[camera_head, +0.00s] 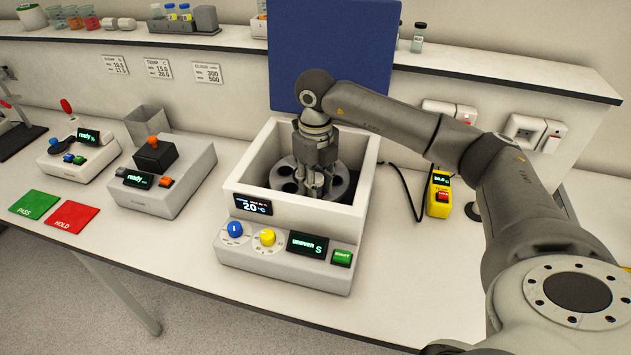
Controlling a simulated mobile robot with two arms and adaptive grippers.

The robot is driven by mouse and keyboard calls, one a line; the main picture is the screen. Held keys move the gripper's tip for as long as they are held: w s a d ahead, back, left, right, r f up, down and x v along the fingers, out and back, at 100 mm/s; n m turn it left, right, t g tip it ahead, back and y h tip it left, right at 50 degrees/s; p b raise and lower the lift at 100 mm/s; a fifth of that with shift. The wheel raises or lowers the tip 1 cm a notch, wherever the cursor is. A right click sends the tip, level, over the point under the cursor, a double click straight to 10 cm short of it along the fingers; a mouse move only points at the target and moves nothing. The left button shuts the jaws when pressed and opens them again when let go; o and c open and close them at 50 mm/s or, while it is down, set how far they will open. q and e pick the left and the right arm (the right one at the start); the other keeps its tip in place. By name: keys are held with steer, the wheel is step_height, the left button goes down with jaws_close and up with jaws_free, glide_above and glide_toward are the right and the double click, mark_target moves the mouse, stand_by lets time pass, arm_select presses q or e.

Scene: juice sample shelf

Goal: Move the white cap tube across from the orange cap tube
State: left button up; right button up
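My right gripper (313,190) points straight down into the open white centrifuge (240,187), over its grey rotor (339,182). Its fingertips are low at the rotor, near the middle. I cannot tell whether they are shut or hold a tube. Several dark round holes show in the rotor on the left of the gripper. Neither the white cap tube nor the orange cap tube can be made out; the gripper and the chamber wall hide part of the rotor. The centrifuge's display (307,245) reads "uneven". My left gripper is out of view.
The blue lid (330,55) stands open behind the chamber. A yellow device (438,193) with a cable is on the right. Two grey instruments, a green PASS mat (35,204) and a red HOLD mat (73,216) are on the left. A raised shelf runs behind.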

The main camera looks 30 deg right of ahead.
steer(key=o, duration=0.5)
steer(key=shift+c, duration=0.2)
